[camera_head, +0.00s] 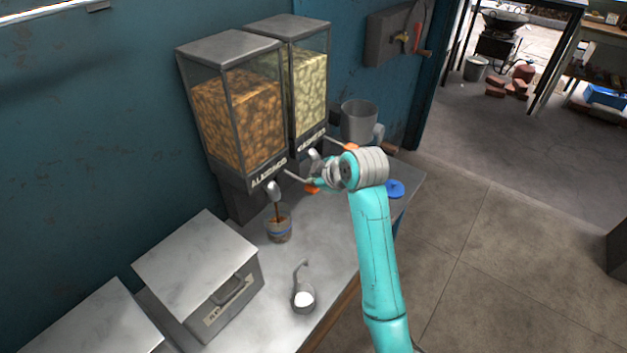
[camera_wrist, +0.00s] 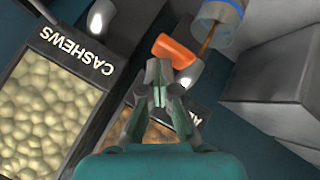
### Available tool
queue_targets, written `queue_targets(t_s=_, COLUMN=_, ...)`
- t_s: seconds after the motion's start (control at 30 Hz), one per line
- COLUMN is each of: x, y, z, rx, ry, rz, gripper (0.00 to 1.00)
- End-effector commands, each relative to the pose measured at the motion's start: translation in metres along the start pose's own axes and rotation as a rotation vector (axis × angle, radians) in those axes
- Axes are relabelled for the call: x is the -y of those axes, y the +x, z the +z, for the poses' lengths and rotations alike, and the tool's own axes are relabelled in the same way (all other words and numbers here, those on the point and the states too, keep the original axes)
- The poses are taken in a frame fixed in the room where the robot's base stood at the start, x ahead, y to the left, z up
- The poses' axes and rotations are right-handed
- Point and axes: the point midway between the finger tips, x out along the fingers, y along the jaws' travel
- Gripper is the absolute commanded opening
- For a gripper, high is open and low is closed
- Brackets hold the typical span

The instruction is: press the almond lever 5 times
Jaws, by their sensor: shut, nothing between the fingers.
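The almond dispenser (camera_head: 238,115) is a glass-sided bin of brown nuts labelled ALMONDS. Its lever has an orange tip (camera_head: 312,190), also seen in the wrist view (camera_wrist: 177,51). My gripper (camera_head: 318,181) is shut and empty at this tip; in the wrist view its fingers (camera_wrist: 161,82) lie right beside the orange tip. I cannot tell whether they touch it. A brown streak of nuts runs from the almond spout (camera_head: 273,189) into a clear jar with a blue band (camera_head: 279,231). The jar also shows in the wrist view (camera_wrist: 222,15).
The cashew dispenser (camera_head: 307,88) stands to the right, with its own orange-tipped lever (camera_head: 350,146). A grey metal container (camera_head: 359,122), a blue object (camera_head: 395,188), a scoop with white contents (camera_head: 304,298) and a lidded metal box (camera_head: 198,270) are on the counter (camera_head: 325,245).

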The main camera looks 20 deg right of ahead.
Motion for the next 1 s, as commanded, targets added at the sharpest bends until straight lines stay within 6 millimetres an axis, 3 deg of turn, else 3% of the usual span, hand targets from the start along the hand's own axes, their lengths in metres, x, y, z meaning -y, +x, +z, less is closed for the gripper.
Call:
queue_targets(t_s=0.67, x=0.0024, y=0.0031, z=0.0026, rx=0.002, ry=0.001, rz=-0.002, gripper=0.00)
queue_targets(t_s=1.0, x=-0.0049, y=-0.0061, z=-0.0046, rx=0.001, ry=0.001, rz=-0.001, gripper=0.00)
